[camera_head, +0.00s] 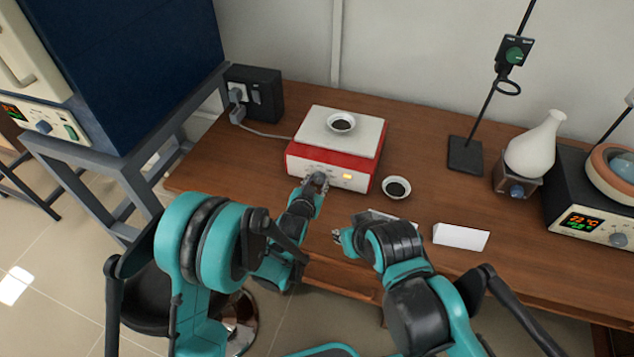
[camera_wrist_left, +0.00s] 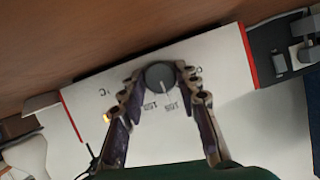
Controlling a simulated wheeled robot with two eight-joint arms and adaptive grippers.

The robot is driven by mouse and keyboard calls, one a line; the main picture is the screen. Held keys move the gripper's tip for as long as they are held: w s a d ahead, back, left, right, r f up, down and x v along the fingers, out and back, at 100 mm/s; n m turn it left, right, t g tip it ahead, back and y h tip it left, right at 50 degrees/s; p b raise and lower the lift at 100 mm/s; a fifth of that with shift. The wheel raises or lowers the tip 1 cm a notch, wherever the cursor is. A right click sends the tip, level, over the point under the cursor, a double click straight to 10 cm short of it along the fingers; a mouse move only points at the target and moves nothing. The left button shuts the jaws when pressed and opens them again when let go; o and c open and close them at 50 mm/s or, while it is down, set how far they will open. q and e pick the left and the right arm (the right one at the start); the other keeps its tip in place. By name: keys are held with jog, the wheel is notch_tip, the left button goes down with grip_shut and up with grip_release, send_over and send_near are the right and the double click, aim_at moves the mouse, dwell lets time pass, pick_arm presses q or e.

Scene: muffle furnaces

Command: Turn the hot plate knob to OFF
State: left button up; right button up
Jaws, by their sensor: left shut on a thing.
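The hot plate (camera_head: 305,157) has a red and white body, a white top and a lit yellow indicator (camera_head: 347,176) on its front. Its grey round knob (camera_wrist_left: 160,74) shows in the left wrist view, with a pale pointer mark at its lower edge in that picture. The printed labels around it are too small to read surely. My left gripper (camera_head: 317,181) is at the front panel, its fingers (camera_wrist_left: 161,78) shut on the knob's two sides. It hides the knob in the head view. My right gripper (camera_head: 342,238) is apart from the hot plate, near the table's front edge; its jaw opening is unclear.
A small dish (camera_head: 341,122) with dark contents sits on the hot plate, another (camera_head: 396,188) to its right. A white folded card (camera_head: 461,237), stand (camera_head: 465,156), white flask (camera_head: 536,146) and heating unit (camera_head: 582,222) are further right. A black power box (camera_head: 256,92) stands behind left.

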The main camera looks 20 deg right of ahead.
pick_arm(q)
jog(key=shift+w+a+n+g+h, duration=0.15)
jog(key=shift+n+g+h, duration=0.25)
jog(key=shift+n+h, duration=0.55)
jog(key=n+g+h, duration=0.1)
jog(key=n, duration=0.2)
jog(key=shift+a, duration=0.1)
jog(key=shift+f+n+h, duration=0.15)
jog(key=shift+n+h, duration=0.6)
jog(key=shift+n, duration=0.5)
jog(key=shift+n+h, duration=1)
jog(key=shift+n, duration=0.8)
jog(key=o, duration=1.2)
jog(key=shift+c, duration=0.2)
jog(key=shift+g, duration=0.3)
